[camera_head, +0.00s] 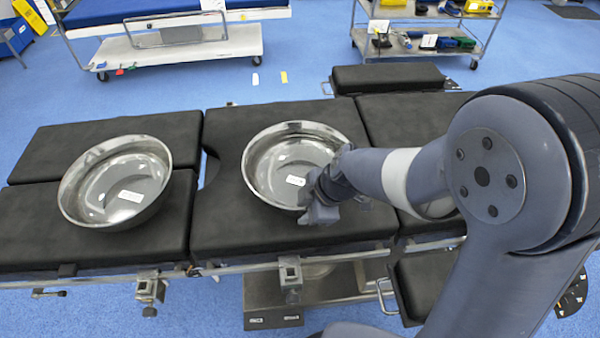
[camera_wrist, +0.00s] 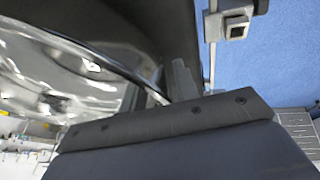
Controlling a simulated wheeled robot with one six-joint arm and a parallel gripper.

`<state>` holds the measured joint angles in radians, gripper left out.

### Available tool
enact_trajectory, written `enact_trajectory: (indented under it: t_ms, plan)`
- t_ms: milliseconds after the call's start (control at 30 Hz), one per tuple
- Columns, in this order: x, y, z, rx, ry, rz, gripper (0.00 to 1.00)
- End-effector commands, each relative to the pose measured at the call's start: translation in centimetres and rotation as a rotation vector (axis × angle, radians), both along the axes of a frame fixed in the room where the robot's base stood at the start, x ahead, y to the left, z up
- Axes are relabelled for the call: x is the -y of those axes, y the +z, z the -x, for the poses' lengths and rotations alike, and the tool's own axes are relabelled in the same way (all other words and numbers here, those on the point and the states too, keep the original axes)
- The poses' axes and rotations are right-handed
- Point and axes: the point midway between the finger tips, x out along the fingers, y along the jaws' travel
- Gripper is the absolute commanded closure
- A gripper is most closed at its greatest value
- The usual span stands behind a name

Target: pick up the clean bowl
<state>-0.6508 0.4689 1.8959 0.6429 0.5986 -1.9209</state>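Two shiny metal bowls stand on the black operating table. The left bowl (camera_head: 98,178) and the right bowl (camera_head: 272,162) each hold a small white label, too small to read, so I cannot tell which is clean. My gripper (camera_head: 322,206) is at the front right rim of the right bowl. In the wrist view this bowl (camera_wrist: 60,75) fills the left side, and its rim runs down to the gripper body. A grey finger (camera_wrist: 184,82) shows beside the rim. Whether the fingers touch or hold the rim is hidden.
The black table pads (camera_head: 255,222) have bare room between and in front of the bowls. Metal clamps (camera_head: 148,287) hang on the front rail.

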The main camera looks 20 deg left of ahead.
Motion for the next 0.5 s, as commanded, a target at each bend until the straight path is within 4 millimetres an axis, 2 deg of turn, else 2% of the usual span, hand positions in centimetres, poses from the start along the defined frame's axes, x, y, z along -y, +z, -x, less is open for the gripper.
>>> enact_trajectory:
  t_ms: [167, 500]
  plan:
    - [-0.01, 0.00, 0.00, 0.000, 0.000, 0.000, 0.71]
    - [0.00, 0.02, 0.01, 0.000, 0.000, 0.000, 0.98]
